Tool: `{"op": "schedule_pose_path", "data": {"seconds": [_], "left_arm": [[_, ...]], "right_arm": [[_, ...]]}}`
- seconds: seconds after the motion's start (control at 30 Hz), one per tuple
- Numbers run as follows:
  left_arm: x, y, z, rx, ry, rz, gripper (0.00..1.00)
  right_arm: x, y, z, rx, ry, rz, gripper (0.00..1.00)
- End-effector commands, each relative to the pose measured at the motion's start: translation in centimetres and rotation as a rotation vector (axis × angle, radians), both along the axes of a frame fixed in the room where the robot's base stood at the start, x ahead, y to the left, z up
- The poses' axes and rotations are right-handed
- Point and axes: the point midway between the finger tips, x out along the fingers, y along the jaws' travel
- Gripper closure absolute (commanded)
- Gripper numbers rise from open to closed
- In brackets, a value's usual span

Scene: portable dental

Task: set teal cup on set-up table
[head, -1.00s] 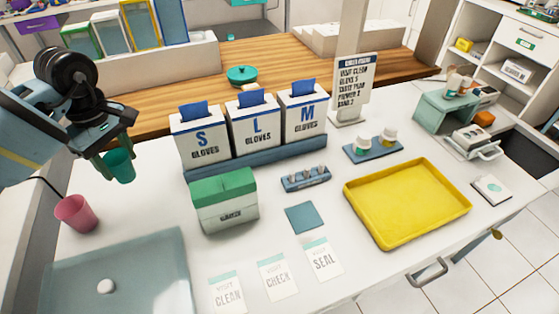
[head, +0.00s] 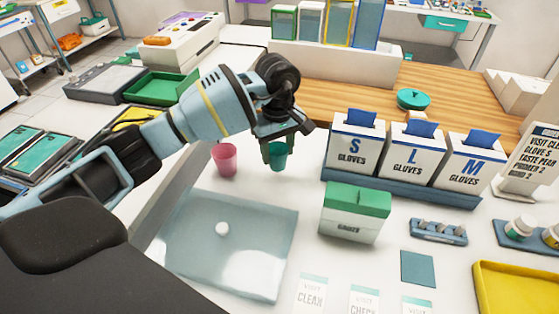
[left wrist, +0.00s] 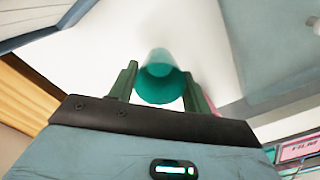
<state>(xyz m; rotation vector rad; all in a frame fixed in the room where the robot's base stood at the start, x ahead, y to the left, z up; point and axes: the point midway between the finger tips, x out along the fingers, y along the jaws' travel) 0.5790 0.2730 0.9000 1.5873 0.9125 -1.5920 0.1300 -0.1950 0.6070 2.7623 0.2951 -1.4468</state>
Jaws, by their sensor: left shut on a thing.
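The teal cup (head: 277,157) is held upright over the white table top (head: 312,215), just right of a pink cup (head: 225,160). My left gripper (head: 277,146) points down and is shut on the teal cup, with a finger on each side. In the left wrist view the teal cup (left wrist: 160,80) sits between the two green fingers of my gripper (left wrist: 162,85). I cannot tell whether its base touches the table. My right gripper is not in view.
A green-lidded box (head: 355,213) and the glove boxes (head: 405,155) stand to the right. A green tray (head: 165,87) is at the back left. White table shows between mat and box.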

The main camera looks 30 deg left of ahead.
Motion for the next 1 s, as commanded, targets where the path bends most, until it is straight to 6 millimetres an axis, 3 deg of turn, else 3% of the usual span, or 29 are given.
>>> {"op": "schedule_pose_path", "data": {"seconds": [0.23, 0.53, 0.93, 0.97, 1.0], "left_arm": [[0.0, 0.0, -0.5, 0.001, 0.001, 0.0, 0.74], [0.0, -0.1, -3.8, -0.001, 0.002, -0.001, 0.74], [0.0, 0.0, -4.3, 0.001, 0.001, -0.001, 0.74], [0.0, 0.0, -4.3, 0.001, 0.001, -0.001, 0.5], [0.0, 0.0, -4.3, 0.001, 0.001, -0.001, 0.45]], "right_arm": [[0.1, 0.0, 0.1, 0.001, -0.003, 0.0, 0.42], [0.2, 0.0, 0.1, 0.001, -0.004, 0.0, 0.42], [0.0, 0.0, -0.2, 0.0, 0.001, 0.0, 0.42], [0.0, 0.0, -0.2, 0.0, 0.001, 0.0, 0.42], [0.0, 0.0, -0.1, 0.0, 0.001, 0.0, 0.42]]}}
